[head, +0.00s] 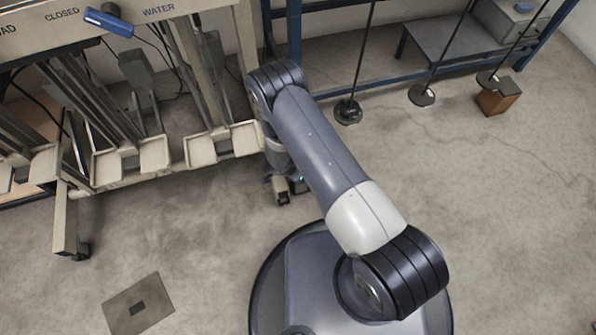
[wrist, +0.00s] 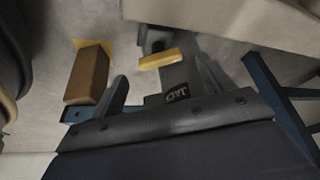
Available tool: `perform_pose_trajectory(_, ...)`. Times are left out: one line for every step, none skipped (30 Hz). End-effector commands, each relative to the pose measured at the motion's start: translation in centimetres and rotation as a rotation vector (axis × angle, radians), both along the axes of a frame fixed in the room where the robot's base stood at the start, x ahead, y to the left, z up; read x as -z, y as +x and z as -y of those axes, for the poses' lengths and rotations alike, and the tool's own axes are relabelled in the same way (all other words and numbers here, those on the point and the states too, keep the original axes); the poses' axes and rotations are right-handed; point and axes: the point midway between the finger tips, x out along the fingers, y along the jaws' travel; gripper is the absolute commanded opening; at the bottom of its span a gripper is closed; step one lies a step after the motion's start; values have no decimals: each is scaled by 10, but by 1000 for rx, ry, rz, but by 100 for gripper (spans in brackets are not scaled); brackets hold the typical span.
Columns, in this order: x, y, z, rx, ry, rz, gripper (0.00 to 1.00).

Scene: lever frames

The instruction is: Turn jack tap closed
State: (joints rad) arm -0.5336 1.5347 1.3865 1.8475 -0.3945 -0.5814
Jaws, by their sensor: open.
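In the wrist view a yellow bar (wrist: 160,59), which may be the jack tap's handle, sits across a grey part. The yellow bar lies beyond the fingertips, and nothing shows held. I cannot tell how far off the bar is. In the head view my gripper (head: 282,190) hangs low at the right end of the lever frame. The tap does not show clearly there.
The pale lever frame (head: 225,140), with a blue handle (head: 108,20), stands at left. A blue metal frame (head: 385,82) with hanging rods is at the back. A brown block (wrist: 88,73) is left of the fingers in the wrist view. Floor in front is mostly clear.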

Motion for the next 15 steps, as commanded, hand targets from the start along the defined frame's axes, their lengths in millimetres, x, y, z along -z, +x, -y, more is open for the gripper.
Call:
perform_pose_trajectory(-16,-2,-4,-3,1,2,76)
perform_pose_trajectory(-22,-4,-6,-4,0,2,76)
perform_pose_trajectory(-30,-7,-8,-3,0,1,76)
perform_pose_trajectory(-35,-8,-10,-2,0,2,76)
perform_pose_trajectory(-41,-10,-11,-2,0,2,76)
perform_pose_trajectory(-47,-12,-13,-2,0,2,76)
perform_pose_trajectory(-52,-13,-14,-2,0,2,76)
perform_pose_trajectory(-56,-15,-15,-2,0,2,76)
perform_pose_trajectory(-60,-16,-17,0,0,1,76)
perform_pose_trajectory(-63,-17,-18,0,0,1,76)
perform_pose_trajectory(-66,-18,-18,1,0,2,76)
perform_pose_trajectory(-68,-19,-19,1,0,2,76)
perform_pose_trajectory(-70,-20,-20,0,-1,1,76)
perform_pose_trajectory(-71,-20,-20,0,-1,1,76)
perform_pose_trajectory(-72,-21,-20,0,-1,1,76)
